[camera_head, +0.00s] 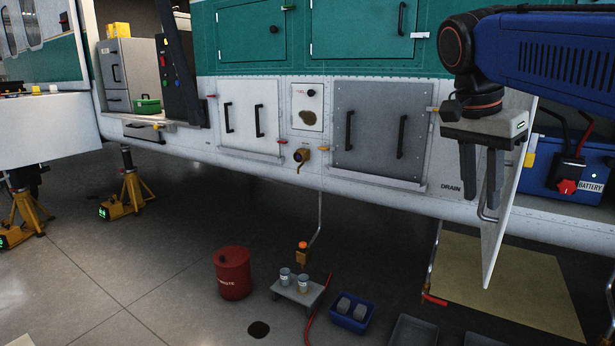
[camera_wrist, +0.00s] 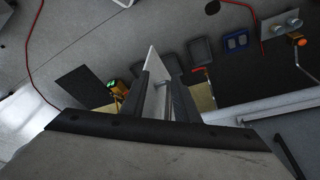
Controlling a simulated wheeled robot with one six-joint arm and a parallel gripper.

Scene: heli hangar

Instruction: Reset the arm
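My gripper (camera_head: 480,200) is at the right in the head view, pointing down, with its two dark fingers apart and nothing seen held between them. In the wrist view my gripper (camera_wrist: 159,75) also shows its fingers spread. A white door panel (camera_head: 507,200) stands swung open just right of the fingers, with a curved handle (camera_head: 487,214) close to the fingertips. The panel (camera_wrist: 153,58) shows between the fingers in the wrist view. I cannot tell whether the fingers touch the panel or its handle.
A blue battery box (camera_head: 565,170) sits in the bay behind the panel. A grey closed door (camera_head: 378,135) is left of my gripper. A red waste drum (camera_head: 233,275), small grey stand (camera_head: 300,291), blue tray (camera_head: 351,316) and tan mat (camera_head: 510,285) are on the floor.

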